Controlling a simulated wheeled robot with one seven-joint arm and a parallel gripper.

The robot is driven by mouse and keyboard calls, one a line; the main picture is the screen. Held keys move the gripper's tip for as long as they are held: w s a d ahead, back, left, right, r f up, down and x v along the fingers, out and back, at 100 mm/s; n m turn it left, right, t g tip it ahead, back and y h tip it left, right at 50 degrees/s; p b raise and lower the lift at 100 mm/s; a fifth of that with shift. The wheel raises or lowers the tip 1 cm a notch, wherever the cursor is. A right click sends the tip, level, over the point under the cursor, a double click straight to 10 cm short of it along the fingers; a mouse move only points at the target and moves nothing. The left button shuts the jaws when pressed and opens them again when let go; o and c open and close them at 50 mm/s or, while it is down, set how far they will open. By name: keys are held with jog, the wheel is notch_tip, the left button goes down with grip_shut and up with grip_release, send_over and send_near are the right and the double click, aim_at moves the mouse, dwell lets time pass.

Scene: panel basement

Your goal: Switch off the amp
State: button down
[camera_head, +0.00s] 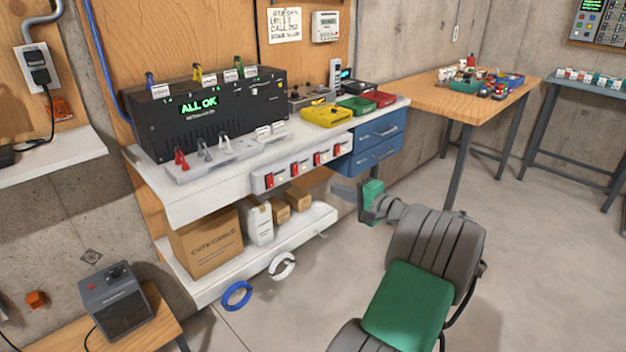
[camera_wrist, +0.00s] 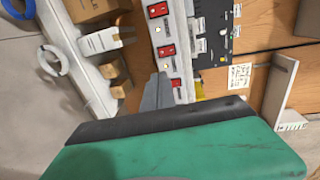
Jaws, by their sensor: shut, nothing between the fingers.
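A small dark grey box with a front grille (camera_head: 118,302), which looks like the amp, stands on a low wooden table at the lower left in the head view. Its sloped top panel carries a dark knob and a small red spot; the lettering is too small to read. My gripper (camera_head: 345,192) is far to its right, in front of the bench's lower shelf, shut and empty. In the wrist view my gripper's grey fingers (camera_wrist: 156,92) point towards the bench front with its red switches. The amp is not in the wrist view.
The bench holds a black box reading "ALL OK" (camera_head: 215,118) and a front strip of red switches (camera_head: 300,166). Cartons (camera_head: 207,243) and a white jug fill its lower shelf. Open floor is at right.

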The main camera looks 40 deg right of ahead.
aim_at(297, 174)
jog(key=w+f, duration=0.2)
jog(key=w, duration=1.1)
jog(key=shift+w+a+b, duration=0.25)
jog(key=shift+w+b, duration=0.1)
jog(key=shift+b, duration=0.05)
jog(key=shift+d, duration=0.1)
